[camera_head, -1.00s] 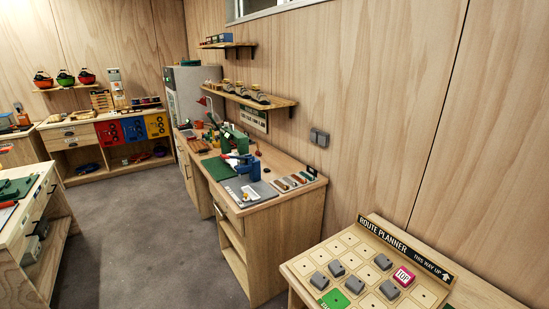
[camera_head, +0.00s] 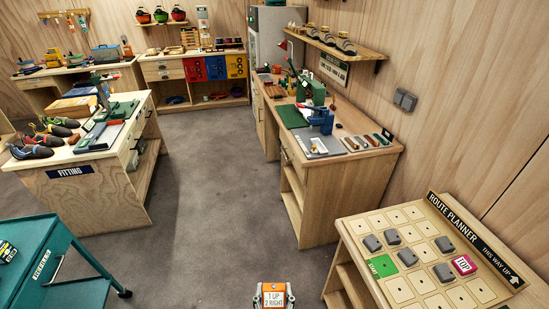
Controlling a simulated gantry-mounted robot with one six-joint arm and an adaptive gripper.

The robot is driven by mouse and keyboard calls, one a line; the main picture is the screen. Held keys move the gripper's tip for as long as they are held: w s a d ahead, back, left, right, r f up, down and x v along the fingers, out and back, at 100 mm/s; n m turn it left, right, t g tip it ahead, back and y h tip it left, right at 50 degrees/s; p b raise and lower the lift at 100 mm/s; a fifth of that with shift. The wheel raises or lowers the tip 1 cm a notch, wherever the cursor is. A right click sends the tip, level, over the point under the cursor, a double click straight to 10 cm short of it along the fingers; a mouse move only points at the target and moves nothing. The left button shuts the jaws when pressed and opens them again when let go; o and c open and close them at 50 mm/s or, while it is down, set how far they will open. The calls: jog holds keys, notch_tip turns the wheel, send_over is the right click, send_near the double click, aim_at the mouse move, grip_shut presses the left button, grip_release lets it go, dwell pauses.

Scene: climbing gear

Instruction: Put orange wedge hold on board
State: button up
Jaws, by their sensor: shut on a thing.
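My gripper (camera_head: 273,303) shows at the bottom edge of the view, its two grey fingers on either side of an orange piece. The orange wedge hold (camera_head: 273,288) is held between them, with a white label reading "1 UP 2 RIGHT" facing the camera. The gripper is over the open floor, left of and apart from the board. The board (camera_head: 405,213) is a pale slanted panel with square cells, headed "ROUTE PLANNER" and "THIS WAY UP" along its right edge. A green start tile (camera_head: 381,266), a pink "TOP" tile (camera_head: 463,265) and several grey holds (camera_head: 444,245) sit on it.
A teal cart (camera_head: 62,262) stands at the lower left. The fitting table (camera_head: 90,185) with shoes is at the left. A wooden workbench (camera_head: 345,190) with a blue press stands behind the board. The grey floor (camera_head: 215,190) between them is clear.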

aim_at(274, 301)
notch_tip(274, 301, up, 18)
jog(key=s+p, duration=0.2)
jog(key=p, duration=2.3)
jog(key=shift+f, duration=0.15)
